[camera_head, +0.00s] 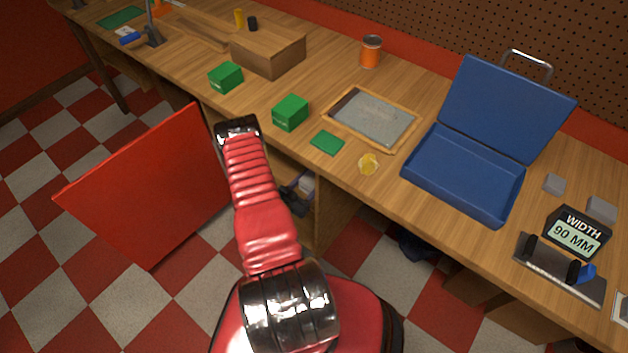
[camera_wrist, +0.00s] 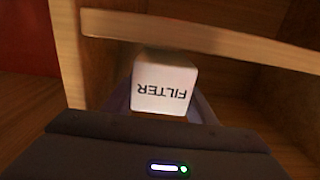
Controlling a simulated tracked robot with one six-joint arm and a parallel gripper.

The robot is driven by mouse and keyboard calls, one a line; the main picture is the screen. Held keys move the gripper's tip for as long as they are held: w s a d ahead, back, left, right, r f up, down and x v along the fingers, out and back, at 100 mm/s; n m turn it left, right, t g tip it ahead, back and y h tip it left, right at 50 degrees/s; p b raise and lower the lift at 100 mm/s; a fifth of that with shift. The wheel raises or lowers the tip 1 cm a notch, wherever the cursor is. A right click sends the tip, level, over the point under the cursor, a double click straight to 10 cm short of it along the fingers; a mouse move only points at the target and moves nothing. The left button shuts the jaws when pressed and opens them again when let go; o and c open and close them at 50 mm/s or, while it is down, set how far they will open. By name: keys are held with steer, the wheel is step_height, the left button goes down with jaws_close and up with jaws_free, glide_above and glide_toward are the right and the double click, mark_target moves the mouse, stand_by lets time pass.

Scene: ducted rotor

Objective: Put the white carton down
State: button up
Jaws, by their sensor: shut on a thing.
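The white carton (camera_wrist: 164,86) shows in the wrist view, with the word FILTER upside down on its near face. My gripper (camera_wrist: 163,106) is shut on it, with a grey-blue finger on each side. The carton is at an open wooden compartment (camera_wrist: 230,80) with a pale wooden edge (camera_wrist: 200,36) running across behind and above it. I cannot tell whether its underside touches anything. In the head view my gripper (camera_head: 298,190) is below the bench's front edge, beside the compartment, partly hidden by my arm.
A red panel (camera_head: 150,185) stands left of my arm. Checkered floor lies clear at the left.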

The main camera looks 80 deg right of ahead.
steer(key=shift+f, duration=0.55)
steer(key=shift+s+d+f, duration=0.1)
steer(key=shift+d+f, duration=0.05)
steer(key=shift+f, duration=0.2)
steer(key=o, duration=1.2)
steer(key=shift+f, duration=0.1)
steer(key=shift+v, duration=6.05)
